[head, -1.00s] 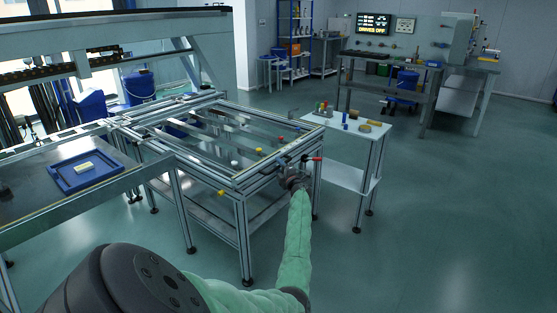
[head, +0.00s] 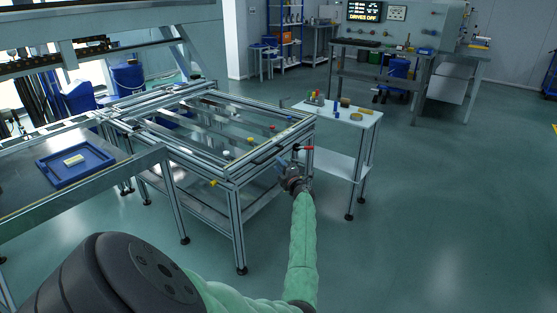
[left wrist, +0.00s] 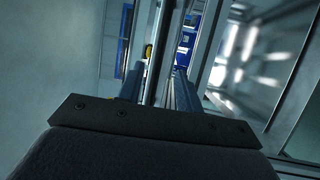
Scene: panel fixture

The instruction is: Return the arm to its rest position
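My left gripper (head: 281,163) is at the near right corner of the panel fixture (head: 222,178), at the end of my green-sleeved arm. In the head view its small fingers point up and left, close to the fixture's frame rail. In the left wrist view the two fingers (left wrist: 158,90) stand apart with a gap between them. A frame bar shows beyond and between them; I cannot tell whether they touch it. Nothing is seen held. My right gripper is in neither view.
A red-handled part (head: 303,148) sits at the fixture corner just beside my gripper. A white side table (head: 345,113) with small parts stands behind it. A blue tray (head: 50,178) lies on the bench at left. The floor (head: 440,220) at right is clear.

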